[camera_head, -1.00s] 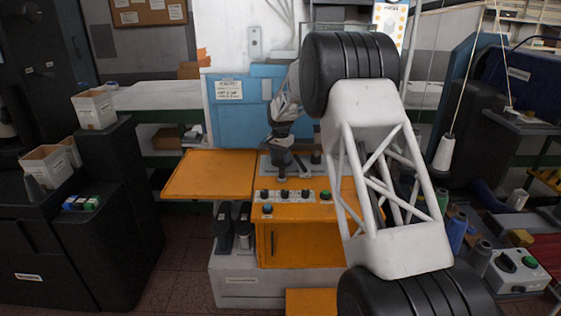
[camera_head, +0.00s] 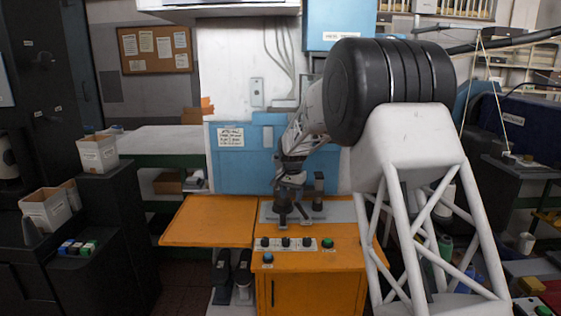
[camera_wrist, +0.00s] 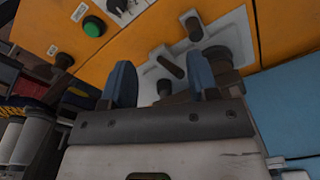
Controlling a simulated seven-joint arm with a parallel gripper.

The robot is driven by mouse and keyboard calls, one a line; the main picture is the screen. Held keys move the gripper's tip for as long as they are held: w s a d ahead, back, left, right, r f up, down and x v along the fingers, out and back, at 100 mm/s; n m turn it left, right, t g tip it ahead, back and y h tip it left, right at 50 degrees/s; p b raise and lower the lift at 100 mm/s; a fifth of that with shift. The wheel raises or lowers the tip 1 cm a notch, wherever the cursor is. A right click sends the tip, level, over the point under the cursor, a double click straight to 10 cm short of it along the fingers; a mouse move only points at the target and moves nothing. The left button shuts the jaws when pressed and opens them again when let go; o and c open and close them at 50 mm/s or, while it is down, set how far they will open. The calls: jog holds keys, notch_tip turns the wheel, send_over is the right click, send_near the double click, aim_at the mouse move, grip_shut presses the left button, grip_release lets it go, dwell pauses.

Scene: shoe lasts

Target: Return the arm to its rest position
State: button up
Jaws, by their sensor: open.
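My gripper (camera_wrist: 161,82) shows in the wrist view with its two blue fingers well apart and nothing between them. In the head view my gripper (camera_head: 290,178) is small and partly hidden, hanging over the back of the orange machine (camera_head: 310,291). The machine's grey plate (camera_head: 345,212) carries dark upright posts, one of them (camera_head: 318,193) right of the gripper. The gripper overlaps the posts in the picture, and I cannot tell how close it is to them. My arm fills the right half of the head view.
An orange side table (camera_head: 208,221) stands left of the machine, its top bare. Dark shoe-like forms (camera_head: 242,277) stand below it. A black cabinet with white boxes (camera_head: 97,153) is at the left. A blue panel (camera_head: 232,170) stands behind the machine. Spools and a control box crowd the right.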

jog(key=s+d+r+n, duration=0.1)
jog(key=s+d+r, duration=0.3)
jog(key=s, duration=0.6)
jog(key=s+d+r+n+t, duration=0.1)
jog(key=s+d+r, duration=0.2)
jog(key=s+r, duration=0.55)
jog(key=s+d+r, duration=0.2)
jog(key=s+d, duration=0.1)
jog(key=s, duration=1)
jog(key=s+d+f+n, duration=0.1)
jog(key=s+d+f, duration=0.1)
jog(key=s, duration=1.3)
jog(key=s+d+f+n+t, duration=0.1)
jog(key=s+d+f+n, duration=0.1)
jog(key=s, duration=1.4)
jog(key=shift+s+d+f, duration=0.25)
jog(key=shift+s+f, duration=0.05)
jog(key=shift+f, duration=0.6)
